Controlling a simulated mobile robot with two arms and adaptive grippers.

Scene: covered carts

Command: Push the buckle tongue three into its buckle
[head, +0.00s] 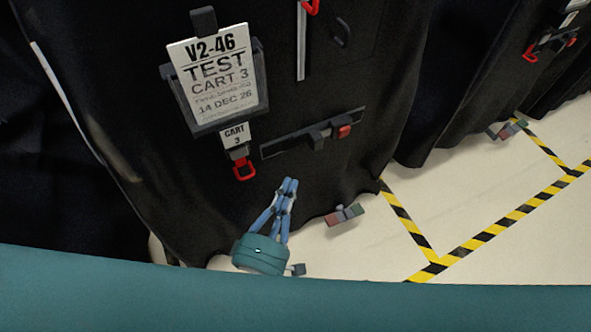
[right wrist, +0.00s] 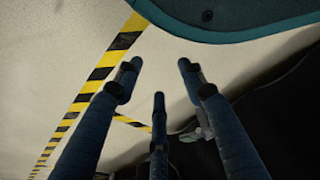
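A small CART 3 tag (head: 235,136) hangs on the black cover, with a dark piece and a red loop (head: 244,170) below it; this looks like buckle tongue three. To its right, a dark bar (head: 285,142) carries a dark block with a red end (head: 344,131), which looks like the buckle. The red loop and this block are apart. My left gripper (head: 290,183) is below and right of the red loop, its blue fingers drawn together at the tips, with nothing visible between them. My right gripper (right wrist: 158,78) shows in the right wrist view, fingers spread and empty.
A large TEST CART 3 placard (head: 216,78) hangs above the tag. Another red-fitted cover (head: 530,55) stands at the far right. Small coloured blocks (head: 344,215) lie by the cover's hem. Yellow-black tape (head: 500,221) marks the pale, mostly clear floor.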

